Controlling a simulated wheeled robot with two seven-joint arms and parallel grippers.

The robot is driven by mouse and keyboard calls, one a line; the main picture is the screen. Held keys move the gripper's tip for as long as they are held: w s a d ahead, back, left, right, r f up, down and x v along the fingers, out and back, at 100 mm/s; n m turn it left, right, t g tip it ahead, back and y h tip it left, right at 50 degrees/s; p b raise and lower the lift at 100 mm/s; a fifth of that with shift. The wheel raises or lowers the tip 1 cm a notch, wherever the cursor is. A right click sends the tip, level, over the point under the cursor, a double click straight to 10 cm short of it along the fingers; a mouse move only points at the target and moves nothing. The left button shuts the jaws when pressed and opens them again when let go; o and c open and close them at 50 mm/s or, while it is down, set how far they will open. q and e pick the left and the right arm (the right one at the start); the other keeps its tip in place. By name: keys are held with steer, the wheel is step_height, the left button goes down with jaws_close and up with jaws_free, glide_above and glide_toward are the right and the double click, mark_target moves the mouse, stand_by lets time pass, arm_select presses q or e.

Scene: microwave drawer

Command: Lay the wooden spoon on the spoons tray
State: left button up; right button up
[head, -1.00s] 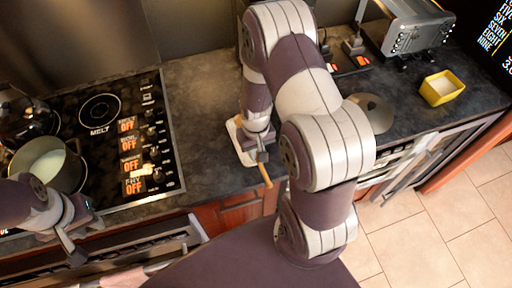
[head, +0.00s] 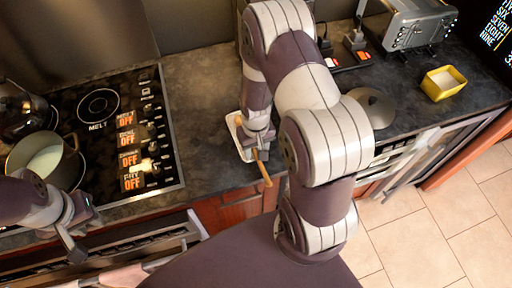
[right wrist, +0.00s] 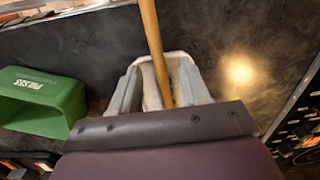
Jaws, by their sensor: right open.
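The wooden spoon (head: 263,171) shows in the head view as a light brown handle sticking out from under my right gripper (head: 260,143) toward the counter's front edge. The white spoons tray (head: 235,122) lies on the counter beneath that gripper, partly hidden by it. In the right wrist view the spoon's handle (right wrist: 151,38) runs down between the open fingers of my right gripper (right wrist: 160,85), over the tray's pale rim (right wrist: 181,56). The spoon's other end is hidden. My left gripper (head: 76,232) is low at the left, by the stove front, its fingers unclear.
A stove (head: 163,180) with a pot (head: 52,157) is on the left. A lid (head: 372,107), a yellow bowl (head: 443,84) and a toaster (head: 415,25) are on the right. A green box (right wrist: 40,98) stands near the tray in the right wrist view.

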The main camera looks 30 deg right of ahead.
steer(key=o, duration=0.5)
steer(key=shift+o, duration=0.2)
step_height(320, 180, up, 13)
steer(key=b, duration=0.1)
steer(key=shift+f+b, duration=0.2)
steer(key=shift+b, duration=0.15)
steer(key=s+a+n+t+b, duration=0.1)
steer(key=s+a+n+b, duration=0.1)
steer(key=s+a, duration=0.3)
steer(key=shift+a+r+t, duration=0.25)
steer(key=shift+a+t, duration=0.05)
steer(key=shift+a, duration=0.55)
